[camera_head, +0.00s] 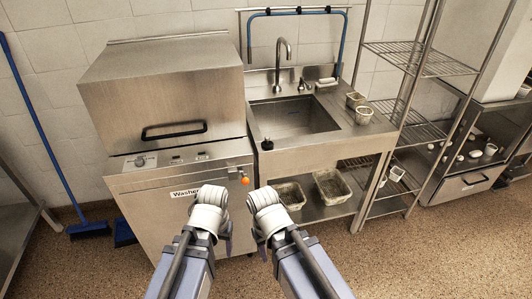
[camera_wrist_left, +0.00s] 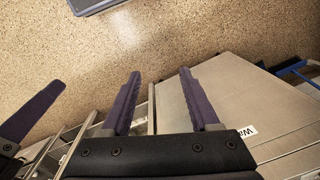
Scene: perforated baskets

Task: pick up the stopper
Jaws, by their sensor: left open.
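A small black stopper (camera_head: 267,144) appears to sit on the front left corner of the steel sink counter (camera_head: 330,147), left of the basin (camera_head: 293,118). My left gripper (camera_head: 227,234) is in front of the washer, low and well short of the stopper. In the left wrist view its two purple fingers (camera_wrist_left: 160,74) are apart with nothing between them. My right gripper (camera_head: 261,243) is beside it, mostly hidden behind its own wrist; its opening does not show clearly. The stopper is not seen in the left wrist view.
A steel washer (camera_head: 160,84) with an orange knob (camera_head: 245,181) stands left of the sink. A faucet (camera_head: 284,62) rises behind the basin. Perforated baskets (camera_head: 331,186) sit on the lower shelf and small ones (camera_head: 363,115) on the counter's right. The floor ahead is clear.

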